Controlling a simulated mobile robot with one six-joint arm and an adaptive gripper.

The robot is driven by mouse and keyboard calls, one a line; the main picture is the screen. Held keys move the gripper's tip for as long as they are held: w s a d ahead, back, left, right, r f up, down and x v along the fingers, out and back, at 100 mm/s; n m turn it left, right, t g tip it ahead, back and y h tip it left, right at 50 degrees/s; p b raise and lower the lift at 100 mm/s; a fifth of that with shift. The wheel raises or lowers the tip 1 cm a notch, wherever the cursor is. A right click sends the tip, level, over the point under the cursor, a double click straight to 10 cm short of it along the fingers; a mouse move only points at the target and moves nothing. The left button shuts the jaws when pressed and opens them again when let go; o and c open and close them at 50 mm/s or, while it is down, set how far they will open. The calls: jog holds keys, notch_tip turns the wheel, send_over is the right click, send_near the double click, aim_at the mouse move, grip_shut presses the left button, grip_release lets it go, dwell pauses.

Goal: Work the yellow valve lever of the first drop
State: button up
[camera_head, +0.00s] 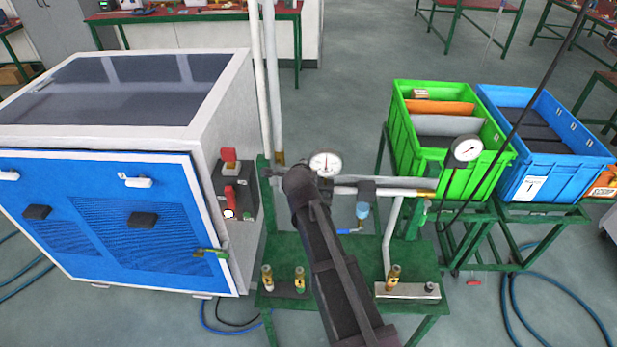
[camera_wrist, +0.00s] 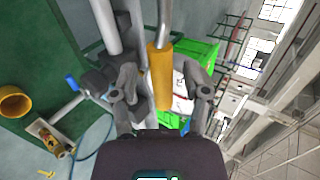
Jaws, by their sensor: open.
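In the wrist view, a yellow cylinder-like part (camera_wrist: 160,75) lies in line with a chrome pipe (camera_wrist: 166,20), between the fingers of my gripper (camera_wrist: 162,96). I cannot tell whether it is the valve lever or a pipe fitting. The fingers are open, one on each side of it, with no clear contact. In the head view, my dark arm reaches up to the pipework near a round gauge (camera_head: 325,164), and my fingers cannot be made out. A yellow-brass fitting (camera_head: 425,193) sits on the horizontal pipe, right of my arm. No yellow lever is clearly identifiable there.
A blue-handled valve (camera_head: 350,231) hangs below the pipe. Brass fittings (camera_head: 393,275) stand on the green bench (camera_head: 345,262). The blue-fronted cabinet (camera_head: 120,215) is at left. Green (camera_head: 455,175) and blue (camera_head: 560,165) crates stand at right, near a second gauge (camera_head: 467,148).

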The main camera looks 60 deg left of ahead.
dwell(0.4)
jog(key=w+d+n+h+p, duration=0.1)
jog(key=w+d+h+p, duration=0.25)
jog(key=w+d, duration=1.55)
jog(key=w+d+h, duration=0.1)
jog(key=w+d, duration=0.2)
jog(key=d, duration=0.4)
jog(key=w+d+f+n+h, duration=0.1)
jog(key=w+d+h, duration=0.15)
jog(key=d, duration=0.35)
jog(key=w+d, duration=0.3)
jog(key=d, duration=0.4)
jog(key=w+d+n+g+h+p, duration=0.1)
jog(key=d+n+g+h+p, duration=0.15)
jog(key=d, duration=1.95)
jog(key=s+d+n+g+p, duration=0.1)
jog(key=s+d+g, duration=0.1)
jog(key=d, duration=0.7)
jog(key=s+d+r+n+g+p, duration=0.1)
jog(key=s+d, duration=0.4)
jog(key=d, duration=0.5)
jog(key=shift+r+g+p, duration=0.25)
jog(key=shift+g+p, duration=0.1)
jog(key=shift+p, duration=0.05)
jog(key=shift+s+f+n, duration=0.1)
jog(key=shift+n, duration=0.15)
